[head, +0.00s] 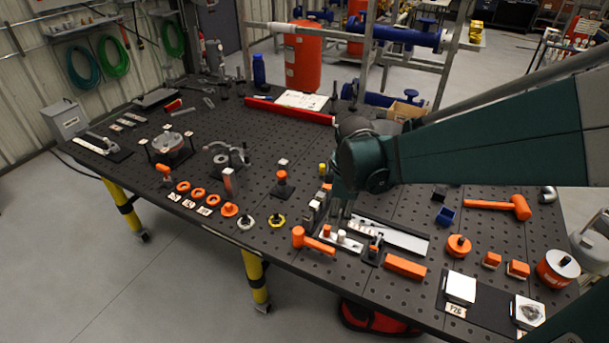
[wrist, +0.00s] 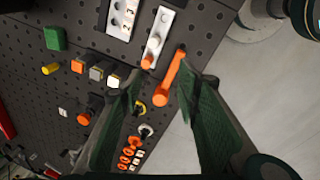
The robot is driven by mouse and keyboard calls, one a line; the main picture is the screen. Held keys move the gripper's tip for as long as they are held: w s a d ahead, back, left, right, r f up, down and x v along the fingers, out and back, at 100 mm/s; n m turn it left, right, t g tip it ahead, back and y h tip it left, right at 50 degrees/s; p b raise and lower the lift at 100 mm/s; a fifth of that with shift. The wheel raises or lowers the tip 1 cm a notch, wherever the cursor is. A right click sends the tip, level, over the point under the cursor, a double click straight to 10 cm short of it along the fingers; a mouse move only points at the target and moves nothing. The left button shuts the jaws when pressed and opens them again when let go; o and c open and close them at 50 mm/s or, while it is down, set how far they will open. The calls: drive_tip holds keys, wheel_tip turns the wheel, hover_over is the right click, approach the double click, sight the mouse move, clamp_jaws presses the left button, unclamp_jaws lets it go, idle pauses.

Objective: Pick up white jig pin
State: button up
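The white jig pin (head: 341,236) stands upright on a small pale plate (head: 354,247) near the front edge of the bench in the head view. An orange pin (head: 326,231) stands at the plate's left end. In the wrist view the pale plate (wrist: 155,42) shows near the top with the orange pin (wrist: 147,62) on it. The white pin is hard to make out there. My gripper (head: 344,214) is just above and behind the plate, pointing down. In the wrist view my gripper (wrist: 163,84) has its green fingers apart, with no object held between them.
An orange mallet (head: 308,240) lies close left of the plate; its handle shows in the wrist view (wrist: 171,76). A long pale plate (head: 398,236) lies right of it. An orange block (head: 405,267) and small blocks (head: 314,207) are nearby. The bench's front edge is close.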

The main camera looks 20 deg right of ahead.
sight(342, 232)
drive_tip(key=w+d+f+n, duration=0.1)
drive_tip(key=f, duration=0.1)
drive_tip(key=w+d+f+n+g, duration=0.1)
drive_tip(key=f, duration=0.2)
drive_tip(key=w+d+f+n, duration=0.1)
drive_tip(key=f+n, duration=0.1)
drive_tip(key=f, duration=0.1)
drive_tip(key=shift+d+g+b, duration=0.1)
drive_tip(key=shift+g+b, duration=0.2)
drive_tip(key=shift+w+d+f+n, duration=0.15)
drive_tip(key=shift+d+f+n, duration=0.1)
drive_tip(key=shift+f+n, duration=0.35)
drive_tip(key=shift+f, duration=0.1)
drive_tip(key=shift+f, duration=1.25)
drive_tip(key=shift+f, duration=0.1)
drive_tip(key=shift+d+f, duration=0.1)
drive_tip(key=shift+f, duration=2.4)
